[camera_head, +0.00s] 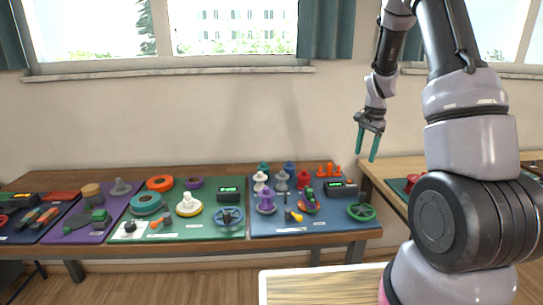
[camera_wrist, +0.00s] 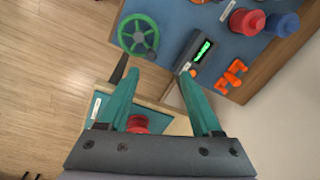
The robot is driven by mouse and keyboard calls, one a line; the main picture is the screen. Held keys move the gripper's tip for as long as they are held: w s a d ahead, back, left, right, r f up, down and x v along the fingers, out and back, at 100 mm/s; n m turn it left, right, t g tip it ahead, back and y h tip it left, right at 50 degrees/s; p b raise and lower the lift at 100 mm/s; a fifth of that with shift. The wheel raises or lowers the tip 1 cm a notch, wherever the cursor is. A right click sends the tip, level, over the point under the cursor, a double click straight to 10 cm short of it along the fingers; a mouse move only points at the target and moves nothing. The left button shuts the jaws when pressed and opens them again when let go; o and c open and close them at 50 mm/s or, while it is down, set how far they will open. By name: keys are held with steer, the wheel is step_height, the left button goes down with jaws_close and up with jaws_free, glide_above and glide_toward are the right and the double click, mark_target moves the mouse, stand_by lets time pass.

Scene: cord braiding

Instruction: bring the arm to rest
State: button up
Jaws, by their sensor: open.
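My gripper (camera_head: 367,141) hangs in the air at the upper right in the head view, above the gap between the long table and the right-hand table. Its two teal fingers point down and stand apart. In the wrist view my gripper (camera_wrist: 160,88) is open, with nothing between the fingertips. My arm comes in from the right side of the head view and is raised and bent.
The long wooden table (camera_head: 200,249) carries coloured mats with spools, wheels and small devices. A blue mat (camera_head: 262,229) with a green wheel (camera_head: 361,211) lies at its right end. A second table (camera_head: 400,163) stands at right. Bare wall is behind my gripper.

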steer(key=s+a+r+n+t+y, duration=0.15)
steer(key=s+a+r, duration=0.35)
steer(key=r, duration=0.5)
steer(key=s+a+r+n+t, duration=0.2)
steer(key=s+a+r+n, duration=0.1)
steer(key=s+r, duration=0.65)
steer(key=s+a+r+n+t, duration=0.1)
steer(key=s+a+r+n, duration=0.1)
steer(key=s, duration=0.4)
steer(key=s+a+r+n+t, duration=0.2)
steer(key=s+r, duration=0.3)
steer(key=s, duration=0.2)
steer(key=shift+s+a, duration=0.2)
steer(key=shift+s, duration=0.05)
